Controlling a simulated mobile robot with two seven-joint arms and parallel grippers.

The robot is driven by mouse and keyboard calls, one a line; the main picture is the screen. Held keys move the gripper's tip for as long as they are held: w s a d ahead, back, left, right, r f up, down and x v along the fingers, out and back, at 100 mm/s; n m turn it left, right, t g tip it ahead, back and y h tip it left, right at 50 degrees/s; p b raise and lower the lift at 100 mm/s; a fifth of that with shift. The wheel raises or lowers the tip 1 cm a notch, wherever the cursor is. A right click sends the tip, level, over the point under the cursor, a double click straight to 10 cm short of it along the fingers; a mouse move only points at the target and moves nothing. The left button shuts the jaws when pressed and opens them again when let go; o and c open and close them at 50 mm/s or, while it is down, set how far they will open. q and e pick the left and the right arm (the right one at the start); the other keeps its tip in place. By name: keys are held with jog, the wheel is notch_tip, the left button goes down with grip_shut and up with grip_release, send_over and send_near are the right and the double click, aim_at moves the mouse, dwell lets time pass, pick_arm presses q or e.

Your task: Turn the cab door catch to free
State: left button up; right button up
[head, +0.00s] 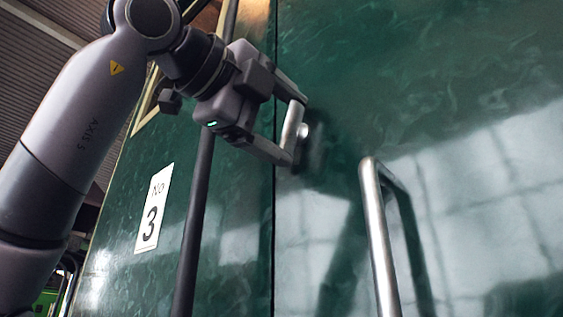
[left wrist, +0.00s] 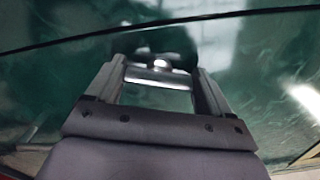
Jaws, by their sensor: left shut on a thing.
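The cab door catch (head: 293,124) is a short silver bar with a round boss on the green door (head: 450,90). In the head view the bar stands steep, leaning a little to the right at its top. My left gripper (head: 296,128) is shut on the catch, one finger at each end of the bar. In the left wrist view the catch (left wrist: 158,77) lies crosswise between the fingers of the left gripper (left wrist: 157,80), with the boss just beyond it. My right gripper is in neither view.
A silver grab handle (head: 378,235) stands out from the door below and right of the catch. A dark vertical pole (head: 195,215) and a white number plate "No 3" (head: 153,208) are to the left. A narrow seam runs down beside the catch.

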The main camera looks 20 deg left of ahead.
pick_arm(q)
jog(key=shift+f+n+b, duration=0.15)
jog(key=shift+n+b, duration=0.55)
jog(key=shift+n, duration=1.1)
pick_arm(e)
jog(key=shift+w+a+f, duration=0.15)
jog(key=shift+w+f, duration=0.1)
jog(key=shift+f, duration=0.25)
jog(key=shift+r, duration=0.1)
pick_arm(q)
jog(key=o, duration=1.4)
jog(key=b+v, duration=0.1)
jog(key=v, duration=0.6)
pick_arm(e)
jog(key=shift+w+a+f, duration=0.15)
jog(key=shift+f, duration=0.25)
pick_arm(q)
jog(key=shift+a, duration=0.1)
jog(key=shift+s, duration=0.1)
